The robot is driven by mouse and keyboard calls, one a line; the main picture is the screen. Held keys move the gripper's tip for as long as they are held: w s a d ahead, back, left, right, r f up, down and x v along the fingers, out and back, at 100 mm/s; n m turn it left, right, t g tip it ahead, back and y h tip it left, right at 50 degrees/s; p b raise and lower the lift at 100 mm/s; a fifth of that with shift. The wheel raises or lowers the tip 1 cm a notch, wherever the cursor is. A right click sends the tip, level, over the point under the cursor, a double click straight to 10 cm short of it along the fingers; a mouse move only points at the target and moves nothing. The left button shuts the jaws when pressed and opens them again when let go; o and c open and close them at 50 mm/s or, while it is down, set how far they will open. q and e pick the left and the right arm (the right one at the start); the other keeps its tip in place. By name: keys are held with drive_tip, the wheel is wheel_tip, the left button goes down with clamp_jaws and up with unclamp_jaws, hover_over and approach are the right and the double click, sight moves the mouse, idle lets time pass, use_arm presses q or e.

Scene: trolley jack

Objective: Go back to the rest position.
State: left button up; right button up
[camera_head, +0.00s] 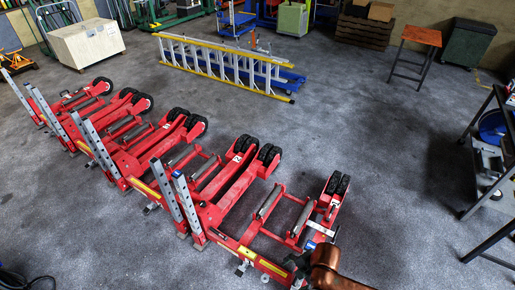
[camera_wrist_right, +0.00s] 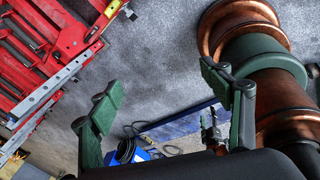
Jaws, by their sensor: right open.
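My right gripper (camera_wrist_right: 160,100) shows in the right wrist view with its two green fingers spread wide apart. In the head view, a copper-coloured part of my arm (camera_head: 335,272) comes in at the bottom edge, right of centre. Its dark end lies over the near end of the red trolley jacks (camera_head: 228,200), and I cannot tell whether it touches them. No jaws can be made out there. My left gripper is not in view.
Several red jacks with grey upright posts stand in a row on the left; their red frame (camera_wrist_right: 40,50) also shows in the wrist view. The middle right floor is clear.

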drive_tip(key=s+d+m+t+h, duration=0.1)
drive_tip(key=s+d+m, duration=0.3)
drive_tip(key=d+m, duration=0.35)
drive_tip(key=s+d+m+h, duration=0.2)
drive_tip(key=s+d+m, duration=0.3)
drive_tip(key=d+m, duration=0.3)
drive_tip(key=s+d+m+t+h, duration=0.1)
drive_tip(key=s+d+m, duration=0.4)
drive_tip(key=m, duration=0.4)
wheel_tip(320, 180, down, 41)
drive_tip(key=g+b, duration=0.1)
drive_tip(key=b, duration=1)
use_arm(q)
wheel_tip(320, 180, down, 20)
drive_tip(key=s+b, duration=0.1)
drive_tip(key=b, duration=0.8)
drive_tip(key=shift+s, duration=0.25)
use_arm(e)
drive_tip(key=s+f, duration=1)
drive_tip(key=f, duration=0.3)
drive_tip(key=s+f+n+g+y, duration=0.1)
drive_tip(key=s+f, duration=0.9)
drive_tip(key=f, duration=0.4)
drive_tip(key=shift+s+a+g, duration=0.15)
drive_tip(key=shift+a+g, duration=0.05)
drive_tip(key=shift+g, duration=0.1)
drive_tip(key=shift+f, duration=0.1)
